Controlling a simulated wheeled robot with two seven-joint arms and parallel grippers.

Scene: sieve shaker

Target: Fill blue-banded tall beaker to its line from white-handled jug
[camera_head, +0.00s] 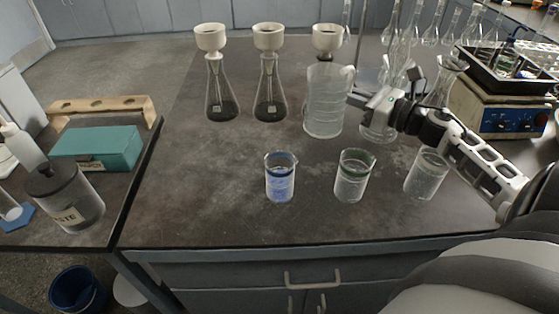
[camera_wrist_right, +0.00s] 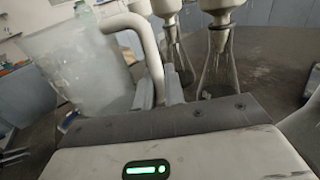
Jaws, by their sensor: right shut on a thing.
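The blue-banded tall beaker (camera_head: 280,182) stands upright on the bench, front centre. It looks bluish inside up to near the dark blue band; the exact level against its line is hard to tell. The clear jug (camera_head: 325,105) is upright behind it and to the right, with cloudy, pale contents. My right gripper (camera_head: 361,98) is at the jug's right side. In the right wrist view the jug (camera_wrist_right: 75,65) is at the left, with its white handle (camera_wrist_right: 150,50) between my fingers, so the gripper is shut on the handle. I cannot tell whether the jug touches the bench. My left gripper is out of view.
A green-banded beaker (camera_head: 353,180) and another beaker (camera_head: 425,178) stand right of the blue-banded one. Flasks with white funnels (camera_head: 222,90) stand behind. A teal box (camera_head: 97,148) and waste jar (camera_head: 64,198) are on the left bench. Bench left of the blue-banded beaker is clear.

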